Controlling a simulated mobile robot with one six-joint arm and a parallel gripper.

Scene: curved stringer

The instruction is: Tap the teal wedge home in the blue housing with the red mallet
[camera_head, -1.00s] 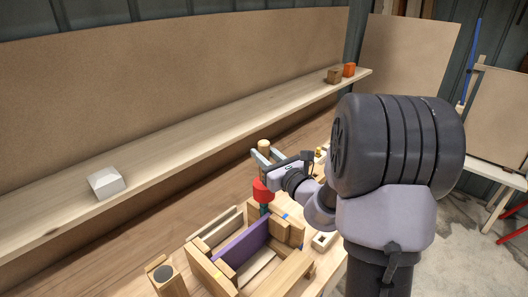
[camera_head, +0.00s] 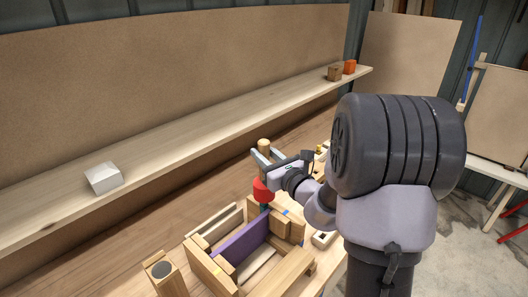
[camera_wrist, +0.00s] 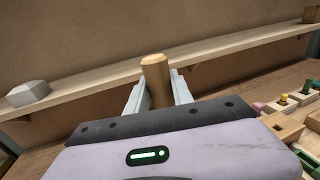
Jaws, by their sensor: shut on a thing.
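The red mallet has a red head (camera_head: 262,190) and a pale wooden handle (camera_head: 264,146), held upright with the head down. My gripper (camera_head: 264,157) is shut on the handle, whose top also shows between the fingers in the wrist view (camera_wrist: 155,68). The mallet head is over the back corner of a wooden frame. A small teal-blue patch (camera_head: 264,206) shows just under the head. It may be the wedge or the housing; I cannot tell which, nor whether the head touches it. The rest is hidden behind the frame and the mallet.
The wooden frame (camera_head: 212,270) with a purple board (camera_head: 240,241) stands in front of the mallet.

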